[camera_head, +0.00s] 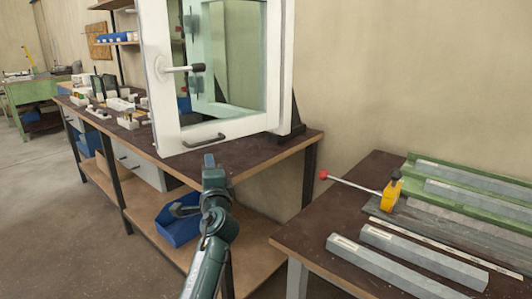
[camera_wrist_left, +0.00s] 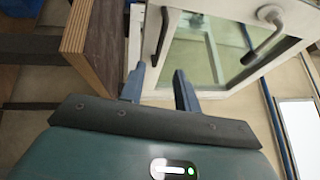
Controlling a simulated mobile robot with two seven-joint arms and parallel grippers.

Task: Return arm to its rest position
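My left arm, dark teal, rises from the bottom middle of the head view. Its left gripper (camera_head: 209,160) points away from me, in front of the near edge of the brown bench (camera_head: 258,150) in the picture. In the left wrist view the two blue-grey fingers of the left gripper (camera_wrist_left: 158,82) stand apart with nothing between them. The bench's layered wooden edge (camera_wrist_left: 75,35) shows to the left of the fingers there, and a white frame lies beyond them. My right gripper is in neither view.
A white-framed window unit (camera_head: 175,125) with handles stands on the brown bench. A blue bin (camera_head: 178,225) sits on the shelf below. At right, another bench (camera_head: 290,238) carries grey metal profiles (camera_head: 395,265) and a yellow clamp (camera_head: 391,193) with a red-tipped lever. Floor is clear at lower left.

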